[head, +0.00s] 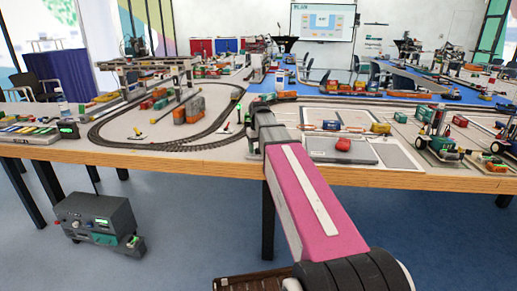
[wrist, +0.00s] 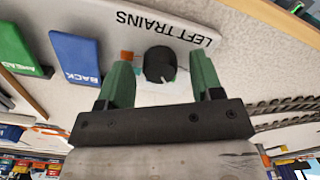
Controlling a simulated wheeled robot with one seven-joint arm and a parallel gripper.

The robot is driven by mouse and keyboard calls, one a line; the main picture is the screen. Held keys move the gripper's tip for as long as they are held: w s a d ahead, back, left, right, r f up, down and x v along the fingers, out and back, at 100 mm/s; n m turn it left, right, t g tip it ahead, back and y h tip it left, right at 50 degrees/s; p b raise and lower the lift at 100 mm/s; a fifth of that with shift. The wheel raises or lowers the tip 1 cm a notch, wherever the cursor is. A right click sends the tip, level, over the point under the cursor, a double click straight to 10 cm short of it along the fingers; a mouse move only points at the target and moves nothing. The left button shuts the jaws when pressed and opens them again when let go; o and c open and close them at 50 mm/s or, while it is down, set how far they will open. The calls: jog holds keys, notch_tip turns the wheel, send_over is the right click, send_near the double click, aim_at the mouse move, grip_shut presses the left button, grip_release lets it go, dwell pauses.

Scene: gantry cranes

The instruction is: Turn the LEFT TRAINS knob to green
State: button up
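In the wrist view, the LEFT TRAINS knob (wrist: 159,65) is a dark round knob with a small light pointer mark near its lower right. It sits on a pale panel beside the upside-down LEFT TRAINS label (wrist: 165,28). An orange patch (wrist: 127,56) shows at its left; any green patch is not clear. My gripper (wrist: 161,73) is open, its green fingers on either side of the knob with visible gaps. In the head view my pink arm reaches to the table's front edge, and the knob cannot be made out there.
A blue BACK key (wrist: 75,58) and a green AHEAD key (wrist: 22,52) lie left of the knob in the wrist view. In the head view, an oval track (head: 150,142) with train cars lies left of my arm, and a red object (head: 343,145) right of it.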

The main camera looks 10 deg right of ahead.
aim_at(258, 149)
notch_tip(258, 149, up, 11)
dwell(0.8)
jog(key=shift+f, duration=0.1)
